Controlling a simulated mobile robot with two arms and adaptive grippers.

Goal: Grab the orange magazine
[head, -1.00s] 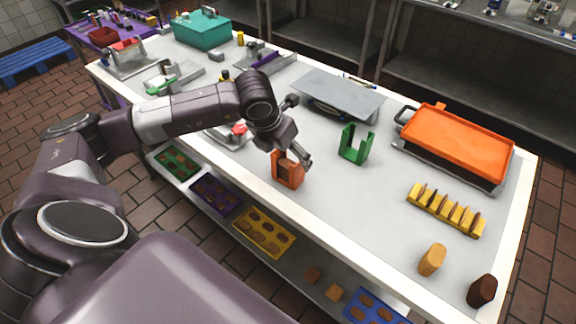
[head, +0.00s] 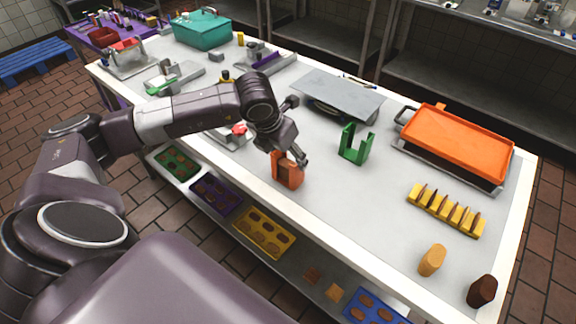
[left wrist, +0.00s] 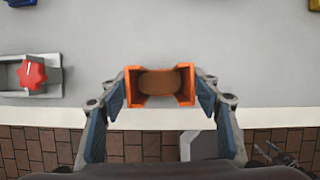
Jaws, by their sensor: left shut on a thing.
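The orange magazine (head: 288,174) stands upright at the near edge of the white table (head: 335,208). In the left wrist view the orange magazine (left wrist: 133,88) is seen from above, with a brown piece (left wrist: 160,82) inside it. My left gripper (head: 289,160) is at the magazine. In the left wrist view the left gripper's fingers (left wrist: 160,95) are on its two sides, shut on it. The magazine appears to rest on the table; part of it is hidden behind the gripper. My right gripper is not in view.
A green magazine (head: 356,146) stands to the right. A yellow rack (head: 445,213), an orange tray (head: 457,143) and a grey plate (head: 338,94) lie beyond. A device with a red knob (left wrist: 33,74) is left of the gripper. Coloured trays (head: 264,232) sit on the shelf below.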

